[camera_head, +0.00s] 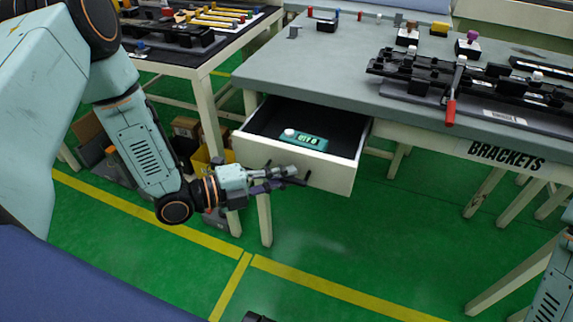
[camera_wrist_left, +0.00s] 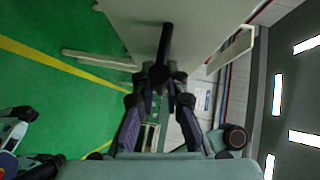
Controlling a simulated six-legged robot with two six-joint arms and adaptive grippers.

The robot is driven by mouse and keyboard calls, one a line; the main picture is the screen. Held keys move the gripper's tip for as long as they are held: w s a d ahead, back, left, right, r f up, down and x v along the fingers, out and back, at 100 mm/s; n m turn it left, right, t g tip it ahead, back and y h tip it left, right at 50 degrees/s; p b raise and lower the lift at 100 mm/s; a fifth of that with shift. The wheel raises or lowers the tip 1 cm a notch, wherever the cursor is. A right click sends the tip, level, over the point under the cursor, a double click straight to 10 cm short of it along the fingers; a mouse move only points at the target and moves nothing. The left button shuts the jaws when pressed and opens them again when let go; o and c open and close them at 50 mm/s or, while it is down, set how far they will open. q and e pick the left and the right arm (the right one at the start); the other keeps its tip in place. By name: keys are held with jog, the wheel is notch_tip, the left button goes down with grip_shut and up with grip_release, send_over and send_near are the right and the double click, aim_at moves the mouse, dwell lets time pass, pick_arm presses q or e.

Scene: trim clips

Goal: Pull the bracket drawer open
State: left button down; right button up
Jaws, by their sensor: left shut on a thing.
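The bracket drawer (camera_head: 340,178) is pulled out from under the grey table, and its dark inside shows. A teal device with a lit display (camera_head: 305,140) and a pale knob lies in it. My left gripper (camera_head: 290,175) is at the drawer's front, shut on its black handle (camera_head: 301,181). In the left wrist view the dark handle (camera_wrist_left: 165,45) runs between the fingers of my left gripper (camera_wrist_left: 160,88), in front of the pale drawer front (camera_wrist_left: 130,25). My right gripper does not show clearly; only part of my right arm is at the right edge.
The grey table (camera_head: 320,75) with the BRACKETS label (camera_head: 505,157) carries a black clip fixture (camera_head: 470,85) with a red-handled clamp (camera_head: 451,108). A second table (camera_head: 200,50) stands at the left, with boxes and a yellow bin (camera_head: 205,160) below. Green floor in front is clear.

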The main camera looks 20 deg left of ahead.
pick_arm(q)
jog(key=shift+s+r, duration=0.1)
jog(key=shift+s, duration=0.5)
jog(key=shift+w, duration=0.1)
jog(key=c, duration=1.4)
grip_release()
jog(key=shift+o, duration=0.2)
jog(key=shift+a, duration=0.1)
jog(key=f+v, duration=0.1)
jog(key=v, duration=0.6)
jog(key=shift+s+r, duration=0.25)
jog(key=shift+r, duration=0.2)
